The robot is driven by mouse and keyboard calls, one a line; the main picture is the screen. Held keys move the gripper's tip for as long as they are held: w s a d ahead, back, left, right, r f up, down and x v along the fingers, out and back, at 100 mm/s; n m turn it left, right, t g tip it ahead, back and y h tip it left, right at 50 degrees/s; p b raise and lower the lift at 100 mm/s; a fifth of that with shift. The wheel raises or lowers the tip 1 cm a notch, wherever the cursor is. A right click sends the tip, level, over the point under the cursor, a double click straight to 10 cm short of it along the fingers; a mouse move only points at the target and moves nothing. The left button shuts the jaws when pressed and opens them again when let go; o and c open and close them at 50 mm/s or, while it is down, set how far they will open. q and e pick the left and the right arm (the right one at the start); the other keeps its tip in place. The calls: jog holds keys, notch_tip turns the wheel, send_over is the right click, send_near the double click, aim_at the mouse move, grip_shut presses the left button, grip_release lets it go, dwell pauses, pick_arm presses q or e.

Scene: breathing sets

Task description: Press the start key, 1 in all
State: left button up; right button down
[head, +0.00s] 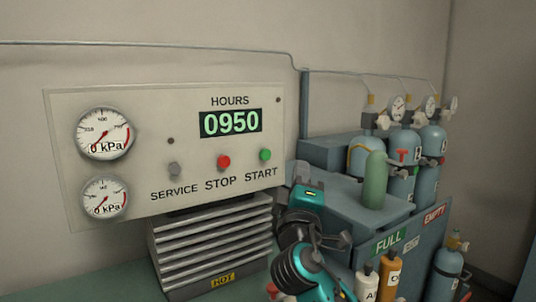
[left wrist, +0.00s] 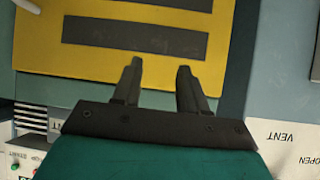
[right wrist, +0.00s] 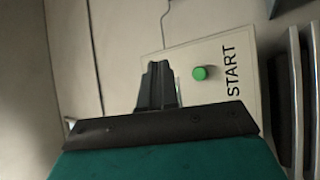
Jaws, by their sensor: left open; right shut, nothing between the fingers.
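The start key is a round green button (head: 265,154) above the word START on the cream panel (head: 120,160). It also shows in the right wrist view (right wrist: 200,73). My right gripper (head: 300,168) is shut and empty, to the right of the key in the head view. In the right wrist view its closed fingertips (right wrist: 157,65) appear beside the key, with a visible gap in the picture. I cannot tell the depth of that gap. My left gripper (left wrist: 160,65) is open and empty over a yellow surface with dark bars; it is outside the head view.
A red stop button (head: 223,162) and a grey service button (head: 175,169) sit left of the start key. The counter (head: 231,123) reads 0950. A finned grey unit (head: 210,245) juts out below the panel. Gas cylinders (head: 405,155) stand at the right.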

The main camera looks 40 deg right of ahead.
aim_at(265, 154)
jog(key=shift+s+a, duration=0.1)
jog(key=w+d+b, duration=0.1)
jog(key=w, duration=0.8)
dwell(0.4)
jog(key=shift+s, duration=0.1)
dwell(0.9)
dwell(0.9)
